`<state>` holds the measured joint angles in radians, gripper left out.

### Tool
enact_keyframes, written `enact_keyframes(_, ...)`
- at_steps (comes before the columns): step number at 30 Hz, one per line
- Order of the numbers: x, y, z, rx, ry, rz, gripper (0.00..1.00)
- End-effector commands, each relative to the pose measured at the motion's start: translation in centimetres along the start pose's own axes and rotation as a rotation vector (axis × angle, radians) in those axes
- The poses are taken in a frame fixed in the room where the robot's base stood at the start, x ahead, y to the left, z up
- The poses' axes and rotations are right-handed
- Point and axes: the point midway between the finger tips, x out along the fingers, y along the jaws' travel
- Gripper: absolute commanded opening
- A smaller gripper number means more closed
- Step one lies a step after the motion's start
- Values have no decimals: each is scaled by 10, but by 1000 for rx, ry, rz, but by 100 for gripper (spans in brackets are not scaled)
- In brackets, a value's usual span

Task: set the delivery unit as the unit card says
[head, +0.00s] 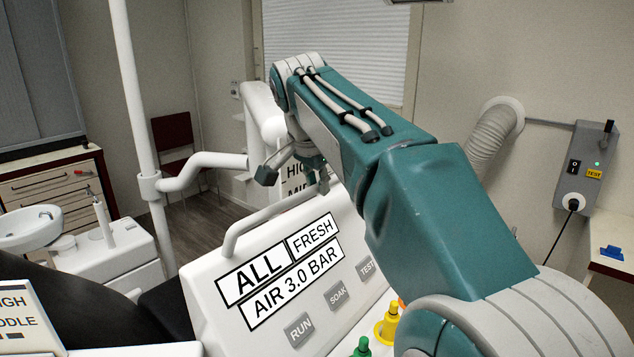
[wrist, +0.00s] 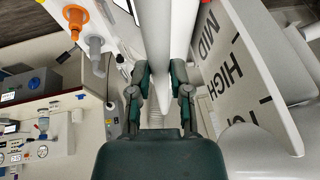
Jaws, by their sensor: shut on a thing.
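The delivery unit (head: 215,317) is a white sloped console. Its face carries printed plates reading "ALL" (head: 256,277), "FRESH" (head: 313,236) and "AIR 3.0 BAR" (head: 293,287). Grey RUN (head: 299,330), SOAK (head: 338,295) and TEST (head: 366,268) buttons lie below them. A pale handle bar (head: 262,216) runs along the unit's upper edge. My gripper (wrist: 160,75) is shut on this bar, which passes between its fingers in the wrist view. In the head view my gripper (head: 294,178) is partly hidden by my arm. A HIGH/MIDDLE scale plate (wrist: 240,70) stands beside the bar, its lettering partly cut off.
Green (head: 361,347) and yellow (head: 387,322) knobs stand at the unit's lower edge, close to my arm. A white pole (head: 131,90) rises at left. Another HIGH/MIDDLE plate (head: 15,325) is at lower left. A grey wall box (head: 583,165) is at right.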

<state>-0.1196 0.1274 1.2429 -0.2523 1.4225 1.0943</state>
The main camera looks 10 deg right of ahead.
Motion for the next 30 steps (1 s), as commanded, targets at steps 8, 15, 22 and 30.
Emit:
enact_keyframes(8,-25,-7,-11,3,9,-15,0)
enact_keyframes(15,-43,-11,-19,1,8,-15,0)
enact_keyframes(22,-58,-15,-25,2,8,-15,0)
enact_keyframes(30,-70,-16,-29,0,7,-14,0)
